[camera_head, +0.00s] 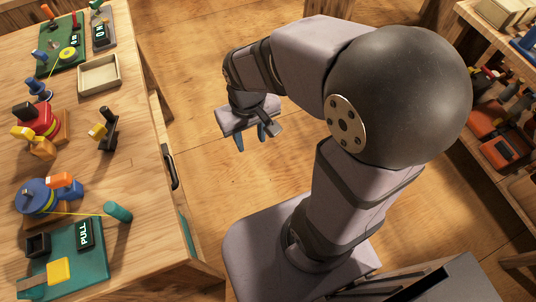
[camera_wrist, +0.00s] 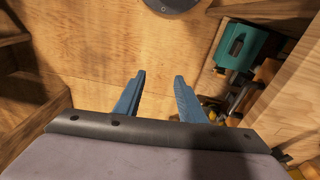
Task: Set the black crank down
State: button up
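My gripper (camera_head: 251,139) hangs over open wooden floor, to the right of the workbench. In the wrist view its two blue fingers (camera_wrist: 160,76) stand apart with nothing between them. A black upright piece with a yellow part on it (camera_head: 109,130) stands on the bench, well to the left of my gripper. It may be the black crank, but it is too small to be sure. No black crank shows in or near the fingers.
The workbench (camera_head: 140,150) holds several reels, a green board marked PULL (camera_head: 75,262) and an empty beige tray (camera_head: 99,75). A black handle (camera_head: 170,167) is on the bench's right side. Shelves with tools (camera_head: 500,135) stand at far right. Floor around my gripper is clear.

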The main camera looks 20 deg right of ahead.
jog(key=s+d+f+g, duration=0.1)
jog(key=s+d+f, duration=0.1)
jog(key=s, duration=0.3)
jog(key=shift+s+d+f+m, duration=0.2)
jog(key=shift+s+d+m, duration=0.15)
jog(key=shift+s+m, duration=0.05)
notch_tip(320, 180, up, 12)
jog(key=p, duration=1.2)
jog(key=shift+r, duration=0.2)
